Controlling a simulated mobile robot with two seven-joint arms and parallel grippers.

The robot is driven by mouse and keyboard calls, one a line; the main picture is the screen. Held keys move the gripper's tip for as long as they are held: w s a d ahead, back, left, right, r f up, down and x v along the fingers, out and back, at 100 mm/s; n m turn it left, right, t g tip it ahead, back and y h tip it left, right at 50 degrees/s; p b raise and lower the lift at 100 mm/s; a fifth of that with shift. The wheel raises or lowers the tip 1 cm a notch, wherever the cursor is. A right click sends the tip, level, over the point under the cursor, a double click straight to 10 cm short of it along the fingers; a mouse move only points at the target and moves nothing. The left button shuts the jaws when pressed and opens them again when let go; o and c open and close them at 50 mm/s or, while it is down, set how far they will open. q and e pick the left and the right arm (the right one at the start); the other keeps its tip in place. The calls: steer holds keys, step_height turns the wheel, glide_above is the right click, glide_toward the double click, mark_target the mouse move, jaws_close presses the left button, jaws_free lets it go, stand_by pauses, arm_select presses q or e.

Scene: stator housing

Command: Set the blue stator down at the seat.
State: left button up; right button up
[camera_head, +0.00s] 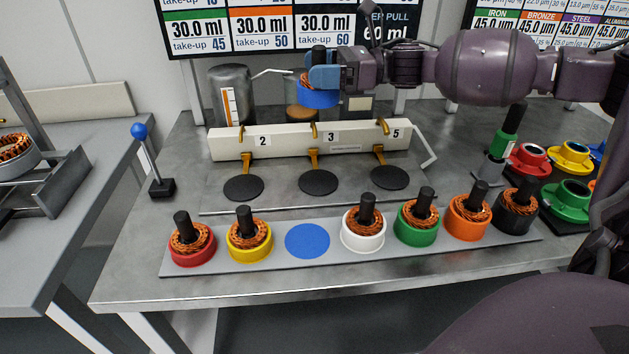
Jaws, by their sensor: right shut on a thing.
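The blue stator (318,98) has a blue ring, copper windings and a dark upright post. My right gripper (322,76) reaches in from the right and is shut on it, holding it upright in the air at the back of the bench. In the picture it shows above the white numbered bar (225,146), in front of a brown-topped cylinder (300,114). A bare blue disc (307,241) lies in the grey stator strip (285,264), between the yellow stator (249,243) and the white stator (363,239). My left gripper is not in view.
Red (192,249), green (416,228), orange (467,223) and black stators (515,216) stand along the strip. Several dark round pads (318,182) lie bare below the bar's brass clamps. A blue-knobbed lever (139,131) stands left; coloured housings (527,160) stand right.

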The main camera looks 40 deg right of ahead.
steer(key=shift+f, duration=0.4)
step_height(320, 180, down, 18)
steer(key=b, duration=0.4)
steer(key=shift+w, duration=0.1)
steer(key=shift+f+b, duration=0.35)
steer(key=shift+f, duration=0.15)
steer(key=o, duration=0.9)
steer(key=shift+c, duration=0.2)
steer(key=shift+o, duration=0.7)
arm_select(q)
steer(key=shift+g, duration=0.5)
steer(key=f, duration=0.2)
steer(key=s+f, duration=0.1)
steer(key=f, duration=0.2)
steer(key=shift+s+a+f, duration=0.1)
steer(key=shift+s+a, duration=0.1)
